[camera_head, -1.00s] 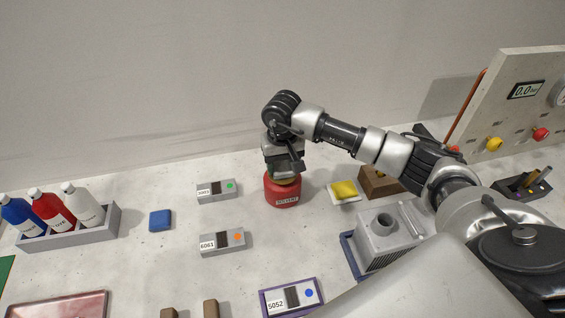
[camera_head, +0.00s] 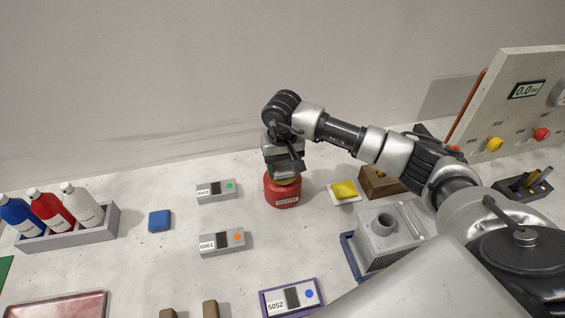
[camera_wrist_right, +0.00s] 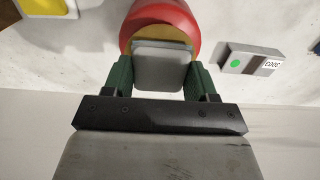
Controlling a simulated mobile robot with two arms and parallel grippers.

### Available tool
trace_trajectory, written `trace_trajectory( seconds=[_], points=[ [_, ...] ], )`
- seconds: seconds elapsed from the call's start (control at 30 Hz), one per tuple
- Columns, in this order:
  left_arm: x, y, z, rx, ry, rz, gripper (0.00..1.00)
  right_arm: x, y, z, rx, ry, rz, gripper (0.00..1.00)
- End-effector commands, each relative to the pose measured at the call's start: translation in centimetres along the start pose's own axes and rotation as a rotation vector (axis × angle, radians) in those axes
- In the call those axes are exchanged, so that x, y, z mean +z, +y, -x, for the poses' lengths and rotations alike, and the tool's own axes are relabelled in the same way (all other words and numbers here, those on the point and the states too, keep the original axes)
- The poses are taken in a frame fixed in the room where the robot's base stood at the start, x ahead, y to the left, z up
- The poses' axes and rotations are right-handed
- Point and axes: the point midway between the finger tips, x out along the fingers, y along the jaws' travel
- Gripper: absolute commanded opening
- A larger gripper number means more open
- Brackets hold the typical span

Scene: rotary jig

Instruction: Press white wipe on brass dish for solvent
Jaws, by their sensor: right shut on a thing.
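The red solvent can (camera_head: 282,193) stands on the bench near the middle of the head view. Its brass dish top (camera_head: 288,181) shows as a thin rim under my right gripper (camera_head: 286,172). In the right wrist view, my right gripper (camera_wrist_right: 160,78) is shut on the pale grey-white wipe (camera_wrist_right: 160,65), with a green finger on each side. The wipe is over the brass dish (camera_wrist_right: 187,47) and looks in contact with it, though its underside is hidden. The red can (camera_wrist_right: 165,14) shows beyond it. My left gripper is not in view.
A yellow pad on a white holder (camera_head: 344,190) and a wooden block (camera_head: 378,184) sit right of the can. A grey finned unit (camera_head: 388,238) stands nearer. Labelled grey boxes (camera_head: 222,242) and a blue block (camera_head: 159,221) lie left. A bottle rack (camera_head: 75,232) is far left.

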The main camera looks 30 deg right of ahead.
Motion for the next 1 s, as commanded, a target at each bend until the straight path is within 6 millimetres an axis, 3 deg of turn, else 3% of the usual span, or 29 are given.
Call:
trace_trajectory(
  seconds=[0.33, 1.0],
  points=[
    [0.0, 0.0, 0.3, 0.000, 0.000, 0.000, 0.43, 0.0, 0.0, 0.5, 0.001, -0.001, 0.000, 0.38],
    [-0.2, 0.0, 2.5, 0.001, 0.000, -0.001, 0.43, 0.0, 0.0, 5.9, 0.000, 0.001, 0.000, 0.38]
  ],
)
